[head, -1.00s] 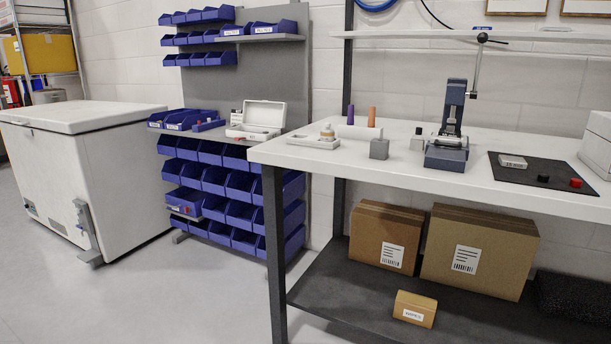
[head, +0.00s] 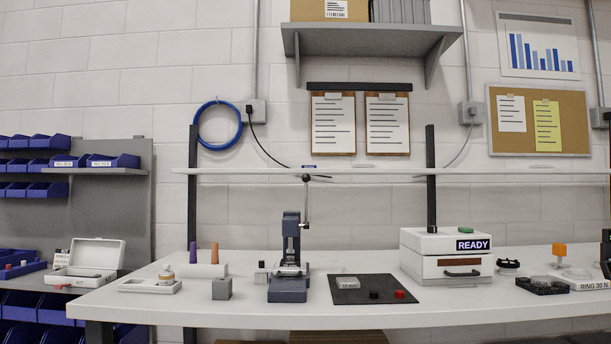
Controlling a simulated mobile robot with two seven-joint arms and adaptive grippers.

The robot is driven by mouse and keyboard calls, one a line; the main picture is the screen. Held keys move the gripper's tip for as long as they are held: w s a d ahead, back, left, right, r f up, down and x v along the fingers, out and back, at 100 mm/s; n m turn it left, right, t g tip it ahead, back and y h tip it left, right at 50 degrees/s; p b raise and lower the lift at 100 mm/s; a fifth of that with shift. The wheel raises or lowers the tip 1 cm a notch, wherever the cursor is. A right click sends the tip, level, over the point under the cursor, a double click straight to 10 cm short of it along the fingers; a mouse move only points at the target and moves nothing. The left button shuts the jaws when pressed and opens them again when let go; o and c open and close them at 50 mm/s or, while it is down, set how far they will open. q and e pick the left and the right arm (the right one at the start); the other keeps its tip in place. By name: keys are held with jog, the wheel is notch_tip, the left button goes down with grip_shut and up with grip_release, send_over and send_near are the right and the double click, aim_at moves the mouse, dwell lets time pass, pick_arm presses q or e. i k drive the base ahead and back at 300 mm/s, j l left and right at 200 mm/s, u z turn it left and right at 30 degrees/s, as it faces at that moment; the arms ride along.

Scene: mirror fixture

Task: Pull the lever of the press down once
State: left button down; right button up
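The press (head: 289,262) is a dark blue-grey bench press standing upright on the white workbench (head: 250,318), left of the picture's middle. The lever stands up, nearly vertical. A light flat piece shows at the foot of the press column. Neither of my grippers is in the head view.
Right of the press lie a dark mat (head: 347,296) with small red and black parts, then a white box marked READY (head: 446,258). Left stand a grey block (head: 222,288) and a white tray (head: 150,287). A thin shelf (head: 390,176) runs behind the lever's top.

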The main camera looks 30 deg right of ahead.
aim_at(307, 178)
jog(key=l+z, duration=0.35)
jog(key=l, duration=1.15)
jog(key=k, duration=0.05)
